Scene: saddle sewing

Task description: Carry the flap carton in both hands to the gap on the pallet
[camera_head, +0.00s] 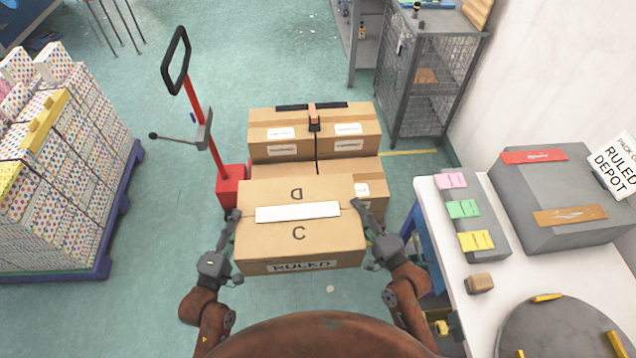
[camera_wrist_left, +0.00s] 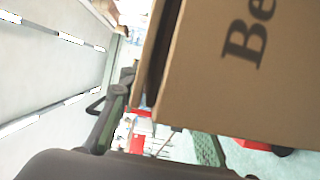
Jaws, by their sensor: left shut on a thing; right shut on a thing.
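The brown flap carton (camera_head: 300,222) is level in front of me in the head view, with a white label strip and the letters D and C on top. "RULED" is printed on its near side. My left gripper (camera_head: 231,226) is shut on its left side, and my right gripper (camera_head: 366,213) is shut on its right side. In the left wrist view the carton (camera_wrist_left: 225,85) fills the upper right, beside my left finger (camera_wrist_left: 110,112). A blue pallet (camera_head: 125,200) at the left bears stacked dotted boxes. I cannot make out a gap on it.
A red pallet jack (camera_head: 194,110) with a black handle stands behind the carton. Strapped brown cartons (camera_head: 315,133) stand just beyond it. A white table (camera_head: 437,215) is close at right, near a wire cage (camera_head: 422,90). Green floor is free between the blue pallet and the jack.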

